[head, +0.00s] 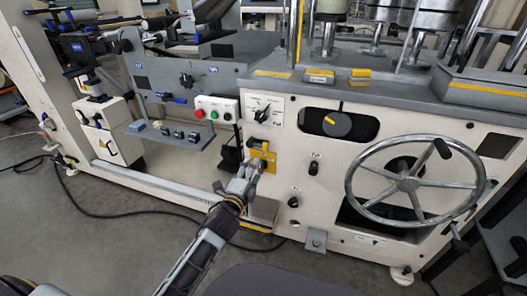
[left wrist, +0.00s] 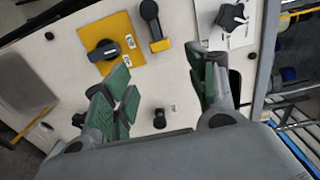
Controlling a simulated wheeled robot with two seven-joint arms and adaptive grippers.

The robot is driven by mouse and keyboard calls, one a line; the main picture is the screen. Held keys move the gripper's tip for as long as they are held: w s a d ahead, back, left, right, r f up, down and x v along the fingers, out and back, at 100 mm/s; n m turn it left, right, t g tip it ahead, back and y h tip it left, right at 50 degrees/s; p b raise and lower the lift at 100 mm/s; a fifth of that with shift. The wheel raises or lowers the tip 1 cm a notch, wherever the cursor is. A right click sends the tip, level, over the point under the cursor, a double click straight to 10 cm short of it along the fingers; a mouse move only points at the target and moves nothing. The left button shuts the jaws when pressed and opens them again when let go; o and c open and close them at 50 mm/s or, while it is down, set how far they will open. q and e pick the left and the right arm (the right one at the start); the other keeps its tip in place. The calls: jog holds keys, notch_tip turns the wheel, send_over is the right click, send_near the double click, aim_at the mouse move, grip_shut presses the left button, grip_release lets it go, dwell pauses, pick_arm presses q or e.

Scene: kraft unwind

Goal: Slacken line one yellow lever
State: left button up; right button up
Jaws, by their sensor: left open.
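A yellow plate (head: 262,160) is on the cream machine front, right of the button box. The left wrist view shows this yellow plate (left wrist: 86,44) with a black knob (left wrist: 104,50) on it. Beside it is a lever (left wrist: 151,24) with a dark round end, a dark stem and a yellow block. I cannot tell which of these is line one. My left gripper (head: 252,170) is just in front of and below the plate in the head view. In the left wrist view its green-padded fingers (left wrist: 160,68) are apart with nothing between them. My right gripper is out of view.
A large handwheel (head: 413,184) sticks out at the right. A black cable (head: 110,215) lies on the floor. Open floor lies in front.

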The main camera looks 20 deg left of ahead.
pick_arm(q)
jog(key=w, duration=0.2)
jog(key=b, duration=0.2)
send_near(264, 148)
jog(key=shift+w, duration=1.3)
jog(key=shift+w+d+f+b, duration=0.15)
jog(key=shift+w+b, duration=0.15)
jog(key=shift+w, duration=0.95)
jog(key=shift+w+b, duration=0.4)
jog(key=shift+w, duration=1.45)
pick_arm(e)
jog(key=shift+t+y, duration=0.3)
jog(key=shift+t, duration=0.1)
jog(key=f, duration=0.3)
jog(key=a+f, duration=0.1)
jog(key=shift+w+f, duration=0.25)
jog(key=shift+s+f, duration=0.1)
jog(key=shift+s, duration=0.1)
pick_arm(q)
jog(key=shift+c, duration=0.2)
